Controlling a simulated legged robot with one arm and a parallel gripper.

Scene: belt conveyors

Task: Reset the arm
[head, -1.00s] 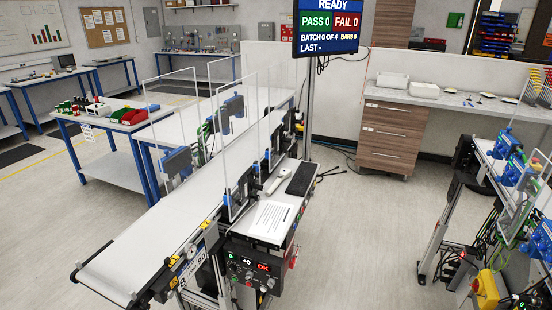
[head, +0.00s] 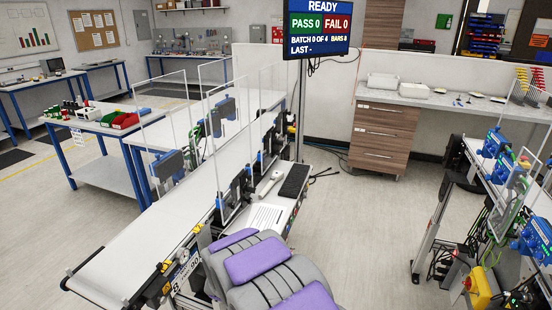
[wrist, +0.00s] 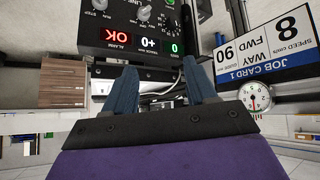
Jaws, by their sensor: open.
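My gripper (wrist: 160,68) shows in the wrist view as two dark blue fingers, spread apart with nothing between them. Behind the fingers is a dark control panel (wrist: 140,36) with a red OK readout, a +0 and a green 0; it appears upside down. In the head view my purple and grey arm rises from the bottom middle and covers the front of the conveyor's side. My gripper itself cannot be made out in the head view.
A white belt conveyor (head: 135,240) runs from lower left towards the middle, with clear guard panels. A job card sign (wrist: 265,45) and a round gauge (wrist: 255,97) are close on the right in the wrist view. Open floor (head: 365,225) lies right of the conveyor.

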